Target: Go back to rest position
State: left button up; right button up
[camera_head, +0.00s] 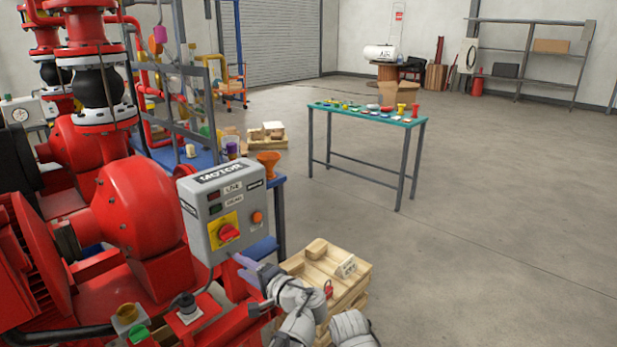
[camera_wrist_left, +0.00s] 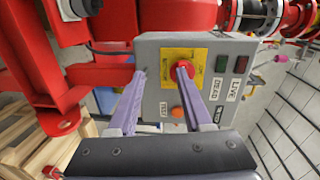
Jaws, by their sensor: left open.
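My left gripper (camera_head: 243,264) is just below and in front of the grey motor control box (camera_head: 198,227). Its lilac fingers (camera_wrist_left: 160,72) are apart with nothing held between them in the left wrist view. The box has a red rotary switch (camera_head: 228,232) on a yellow plate, and the switch also shows in the left wrist view (camera_wrist_left: 184,55), close to the tip of the right-hand finger. I cannot tell whether they touch. An orange button (camera_head: 257,218) and small LIVE and DEAD labels are on the same face. My right gripper is not in view.
The red pump and motor (camera_head: 133,205) stand close on the left. A wooden pallet (camera_head: 352,287) with a small red item (camera_head: 328,289) lies beside my arm. A teal-topped table (camera_head: 398,121) stands farther back. The floor on the right is clear.

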pick_arm(q)
jog(key=s+d+f+n+g+h, duration=0.1)
jog(key=s+d+f+g+h, duration=0.2)
jog(key=s+f, duration=0.3)
jog(key=s+d+f+n+g+h, duration=0.2)
jog(key=s+f+g+h, duration=0.1)
jog(key=f, duration=0.5)
jog(key=s+d+f+g+h, duration=0.4)
jog(key=s+d+f+h, duration=0.15)
jog(key=s+d, duration=0.5)
notch_tip(320, 180, up, 17)
jog(key=w+p, duration=0.1)
jog(key=p, duration=1.5)
jog(key=shift+h+p, duration=0.3)
jog(key=shift+h, duration=0.05)
jog(key=shift+w, duration=0.1)
